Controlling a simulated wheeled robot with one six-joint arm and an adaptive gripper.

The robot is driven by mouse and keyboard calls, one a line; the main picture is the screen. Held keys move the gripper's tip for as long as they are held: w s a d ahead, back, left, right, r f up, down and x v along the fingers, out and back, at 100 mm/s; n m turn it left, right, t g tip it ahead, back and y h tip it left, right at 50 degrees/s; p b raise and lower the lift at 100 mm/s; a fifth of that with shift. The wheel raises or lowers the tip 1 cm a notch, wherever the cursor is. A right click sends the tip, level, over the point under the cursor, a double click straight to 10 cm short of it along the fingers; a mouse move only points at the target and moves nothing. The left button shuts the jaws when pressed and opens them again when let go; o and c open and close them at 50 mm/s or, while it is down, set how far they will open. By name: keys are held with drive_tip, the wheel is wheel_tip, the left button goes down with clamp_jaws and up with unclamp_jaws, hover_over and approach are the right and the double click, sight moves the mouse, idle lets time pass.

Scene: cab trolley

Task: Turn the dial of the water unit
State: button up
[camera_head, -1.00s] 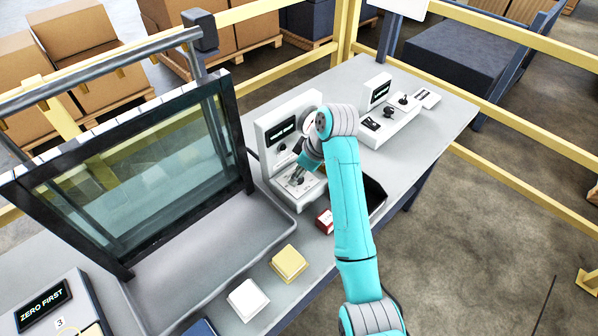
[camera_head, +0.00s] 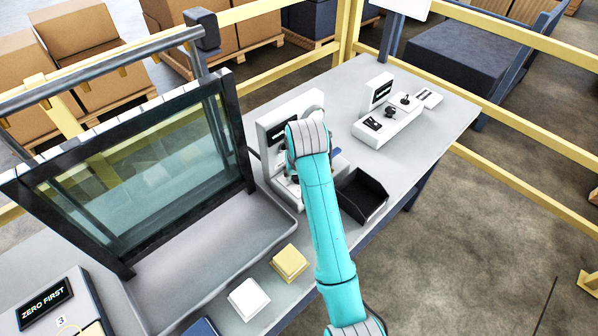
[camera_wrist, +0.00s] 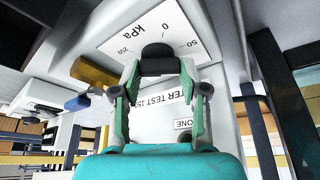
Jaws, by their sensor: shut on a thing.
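The water unit (camera_head: 264,127) is a white upright box on the bench, largely hidden behind my arm in the head view. In the wrist view its white gauge face (camera_wrist: 122,39) reads kPa with printed numbers, and a white panel (camera_wrist: 165,118) carries partly covered lettering. A round black dial knob (camera_wrist: 157,52) stands at the lower edge of the gauge face. My gripper (camera_wrist: 160,72) has its fingertips on either side of this knob and is shut on it. In the head view my gripper is hidden by my arm.
A yellow fitting (camera_wrist: 92,72) and a blue handle (camera_wrist: 78,103) sit close left of my fingers in the wrist view. A black open bin (camera_head: 372,208) stands right of my arm. A glass-panelled frame (camera_head: 130,275) stands left; yellow and white blocks lie in front.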

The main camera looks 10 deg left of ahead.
drive_tip(key=m+h, duration=0.1)
drive_tip(key=m, duration=0.3)
drive_tip(key=shift+a+m+h, duration=0.1)
drive_tip(key=shift+m+h, duration=0.3)
drive_tip(key=shift+f, duration=0.1)
idle(0.3)
drive_tip(key=o, duration=1.1)
drive_tip(key=shift+o, duration=0.2)
